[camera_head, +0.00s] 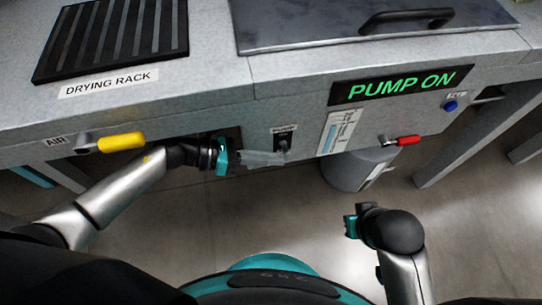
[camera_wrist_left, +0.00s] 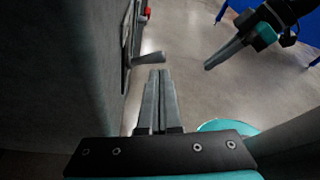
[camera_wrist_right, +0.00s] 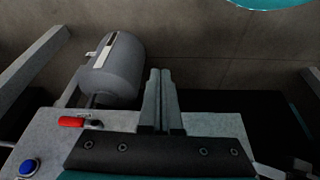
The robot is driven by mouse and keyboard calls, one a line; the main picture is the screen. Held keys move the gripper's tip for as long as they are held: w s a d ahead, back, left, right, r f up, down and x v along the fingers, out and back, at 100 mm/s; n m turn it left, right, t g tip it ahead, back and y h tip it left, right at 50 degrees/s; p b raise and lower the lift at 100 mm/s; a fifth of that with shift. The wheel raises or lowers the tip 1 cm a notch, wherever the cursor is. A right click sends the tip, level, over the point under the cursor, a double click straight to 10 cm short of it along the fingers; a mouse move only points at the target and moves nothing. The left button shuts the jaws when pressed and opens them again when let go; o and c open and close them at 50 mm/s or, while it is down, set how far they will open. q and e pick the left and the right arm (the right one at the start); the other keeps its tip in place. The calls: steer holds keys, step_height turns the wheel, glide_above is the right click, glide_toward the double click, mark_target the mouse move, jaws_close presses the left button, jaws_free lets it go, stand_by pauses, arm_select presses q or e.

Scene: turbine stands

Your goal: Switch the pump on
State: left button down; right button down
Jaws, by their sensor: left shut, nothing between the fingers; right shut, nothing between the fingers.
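The green-lit display (camera_head: 401,86) on the front panel reads PUMP ON. The pump switch (camera_head: 283,142), on a small dark plate, is left of the display; its position is hard to read. A grey lever-like part, probably this switch, shows in the left wrist view (camera_wrist_left: 149,58) just ahead of the fingertips. My left gripper (camera_head: 280,158) is shut and empty, its fingertips just below the switch; contact cannot be told. The left wrist view shows its closed fingers (camera_wrist_left: 159,75). My right gripper (camera_wrist_right: 160,74) is shut and empty, held away from the panel at lower right in the head view.
A yellow handle (camera_head: 121,142) marked AIR is at the panel's left. A red handle (camera_head: 408,140) and blue button (camera_head: 451,106) are at its right. A grey cylinder (camera_head: 352,170) hangs below. The drying rack (camera_head: 115,38) and a lidded section (camera_head: 370,22) are on top.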

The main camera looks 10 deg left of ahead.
arm_select(q)
steer(key=shift+r+p, duration=0.45)
steer(key=shift+r, duration=0.25)
arm_select(e)
steer(key=shift+r, duration=0.55)
steer(key=shift+f, duration=0.15)
